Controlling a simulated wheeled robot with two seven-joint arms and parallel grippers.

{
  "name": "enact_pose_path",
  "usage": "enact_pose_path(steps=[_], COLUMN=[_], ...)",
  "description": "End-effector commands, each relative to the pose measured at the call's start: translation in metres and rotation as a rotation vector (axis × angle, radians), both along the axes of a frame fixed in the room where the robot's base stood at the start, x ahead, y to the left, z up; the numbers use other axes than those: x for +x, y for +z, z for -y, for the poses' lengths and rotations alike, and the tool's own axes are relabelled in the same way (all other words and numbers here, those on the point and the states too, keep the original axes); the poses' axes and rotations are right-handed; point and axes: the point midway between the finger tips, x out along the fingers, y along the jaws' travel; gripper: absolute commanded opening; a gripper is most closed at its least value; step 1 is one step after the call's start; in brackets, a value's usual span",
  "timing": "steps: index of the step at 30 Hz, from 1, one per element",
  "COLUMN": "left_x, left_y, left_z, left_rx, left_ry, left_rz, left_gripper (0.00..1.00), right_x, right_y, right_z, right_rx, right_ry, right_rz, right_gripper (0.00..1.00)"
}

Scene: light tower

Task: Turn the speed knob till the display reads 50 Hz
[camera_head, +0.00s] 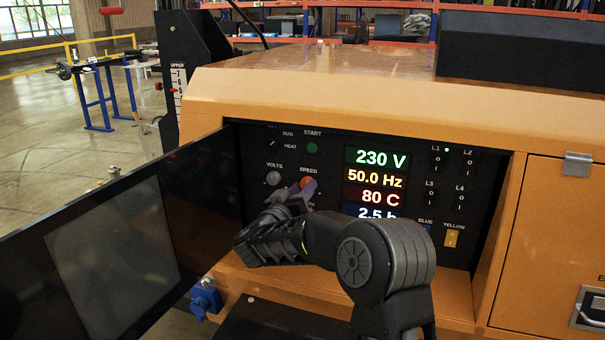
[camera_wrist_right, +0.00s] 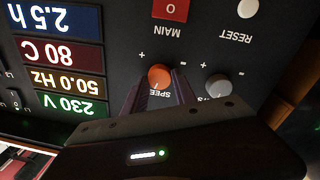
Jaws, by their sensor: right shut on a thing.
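The orange speed knob (camera_head: 306,182) is on the black control panel under the SPEED label. My right gripper (camera_head: 303,190) is shut on it. In the right wrist view the speed knob (camera_wrist_right: 159,76) sits between the two fingers of the right gripper (camera_wrist_right: 158,88), and the picture is upside down. The frequency display (camera_head: 375,177) reads 50.0 Hz in yellow. It also shows in the right wrist view (camera_wrist_right: 66,82), reading 50.0 Hz. My left gripper is not in view.
A grey volts knob (camera_head: 273,178) is just left of the speed knob. The open dark panel door (camera_head: 110,245) stands at the left. Other displays read 230 V (camera_head: 380,158) and 80 C (camera_head: 375,196). My right arm covers the lower panel.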

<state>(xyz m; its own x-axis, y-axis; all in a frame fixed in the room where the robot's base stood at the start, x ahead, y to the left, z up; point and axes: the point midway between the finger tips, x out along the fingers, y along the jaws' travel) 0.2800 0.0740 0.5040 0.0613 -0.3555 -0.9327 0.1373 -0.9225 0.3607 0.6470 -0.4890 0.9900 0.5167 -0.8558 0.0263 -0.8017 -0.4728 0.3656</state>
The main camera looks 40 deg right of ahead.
Motion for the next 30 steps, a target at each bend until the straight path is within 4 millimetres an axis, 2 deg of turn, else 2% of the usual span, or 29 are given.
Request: enact_pose_path(steps=[1, 9, 16, 29, 30], left_x=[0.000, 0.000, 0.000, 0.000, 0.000], left_y=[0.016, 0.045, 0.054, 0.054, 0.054], left_z=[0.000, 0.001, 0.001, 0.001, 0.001], left_rx=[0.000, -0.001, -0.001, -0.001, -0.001], left_ry=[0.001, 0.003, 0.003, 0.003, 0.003], left_rz=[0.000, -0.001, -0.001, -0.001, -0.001], left_gripper=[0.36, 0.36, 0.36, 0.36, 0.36], right_x=[0.000, 0.000, 0.000, 0.000, 0.000], right_y=[0.007, 0.004, 0.001, -0.001, -0.001], right_z=[-0.001, -0.001, 0.000, 0.000, 0.000], right_rx=[-0.021, -0.123, -0.166, -0.172, -0.172], right_ry=[0.001, 0.001, 0.001, 0.000, 0.000], right_rz=[-0.034, -0.178, -0.235, -0.245, -0.245], right_gripper=[0.00, 0.00, 0.00, 0.00, 0.36])
